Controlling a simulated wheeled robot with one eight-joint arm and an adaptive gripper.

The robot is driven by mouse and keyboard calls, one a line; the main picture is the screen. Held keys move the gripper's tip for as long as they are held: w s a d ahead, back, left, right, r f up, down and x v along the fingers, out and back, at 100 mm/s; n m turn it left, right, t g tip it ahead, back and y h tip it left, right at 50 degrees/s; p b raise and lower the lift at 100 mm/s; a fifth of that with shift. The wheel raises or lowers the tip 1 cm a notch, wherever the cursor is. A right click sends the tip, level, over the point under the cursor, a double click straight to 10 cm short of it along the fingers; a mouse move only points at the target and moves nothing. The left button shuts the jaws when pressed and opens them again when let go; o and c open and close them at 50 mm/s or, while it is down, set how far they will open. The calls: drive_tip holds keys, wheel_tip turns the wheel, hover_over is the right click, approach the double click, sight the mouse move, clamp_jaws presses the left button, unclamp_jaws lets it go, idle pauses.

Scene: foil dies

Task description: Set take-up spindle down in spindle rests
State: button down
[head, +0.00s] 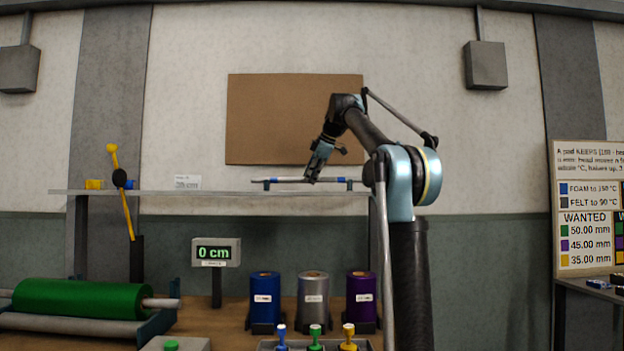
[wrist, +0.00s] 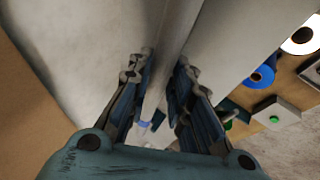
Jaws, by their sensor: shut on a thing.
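The take-up spindle (head: 288,179), a thin grey rod, lies level along the top of the high shelf. The spindle rests are two small dark supports, a left rest (head: 267,185) and a right rest (head: 349,186), with blue parts at the rod's ends. My gripper (head: 313,179) points down and is shut on the rod between the rests. In the wrist view my gripper (wrist: 164,68) has its fingers on either side of a pale rod. Whether the rod touches the rests or hovers just above them I cannot tell.
The shelf (head: 220,192) has a small sign (head: 187,182) and a yellow lever (head: 127,205) at left. Below stand blue (head: 264,287), silver (head: 313,288) and purple (head: 361,285) rolls, a green roller (head: 85,299) and a display (head: 215,252) reading 0 cm.

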drive_tip(key=c, duration=1.4)
unclamp_jaws()
drive_tip(key=shift+o, duration=0.2)
drive_tip(key=v, duration=1.2)
drive_tip(key=shift+w, duration=0.1)
